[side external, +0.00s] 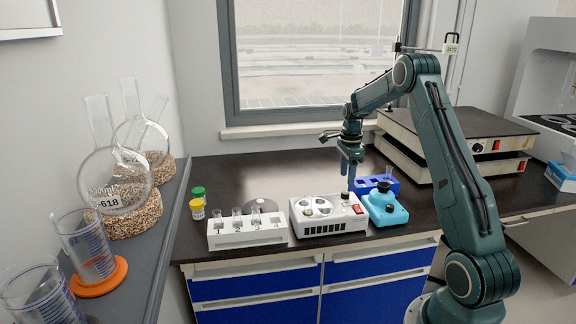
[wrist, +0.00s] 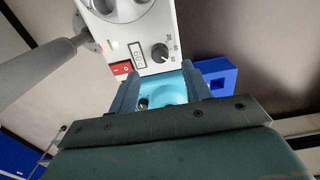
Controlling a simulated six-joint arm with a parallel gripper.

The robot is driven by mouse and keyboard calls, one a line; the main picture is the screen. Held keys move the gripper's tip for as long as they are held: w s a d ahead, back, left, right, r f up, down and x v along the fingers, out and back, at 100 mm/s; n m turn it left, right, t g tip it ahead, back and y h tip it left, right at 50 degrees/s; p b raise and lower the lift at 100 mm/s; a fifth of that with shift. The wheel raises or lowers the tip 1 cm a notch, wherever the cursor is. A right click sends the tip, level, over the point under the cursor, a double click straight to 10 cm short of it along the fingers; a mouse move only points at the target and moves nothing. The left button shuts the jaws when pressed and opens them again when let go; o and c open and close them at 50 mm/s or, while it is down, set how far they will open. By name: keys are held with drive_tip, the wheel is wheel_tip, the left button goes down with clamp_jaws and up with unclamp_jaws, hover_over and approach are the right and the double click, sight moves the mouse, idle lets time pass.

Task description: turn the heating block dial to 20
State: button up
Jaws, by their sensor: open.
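The heating block (side external: 328,226) is a white box with round wells on top, near the bench's front edge. It also shows at the top of the wrist view (wrist: 185,20). Its dark round dial (wrist: 160,52) has small printed marks around it, too small to read for sure. Beside the dial are a small display (wrist: 137,57), its digits unclear, and a red switch (wrist: 121,68). My gripper (wrist: 160,74) is open and empty, fingers pointing down. In the side view it hangs above the block's right end (side external: 349,172), apart from the dial.
A light blue device (side external: 384,208) stands right of the block, and a dark blue rack (side external: 375,183) behind it. A white tube rack (side external: 248,233) stands left. Flat equipment (side external: 455,145) fills the back right. The bench behind the block is mostly clear.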

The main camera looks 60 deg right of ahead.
sight(346, 192)
drive_tip(key=shift+f, duration=3.15)
drive_tip(key=c, duration=1)
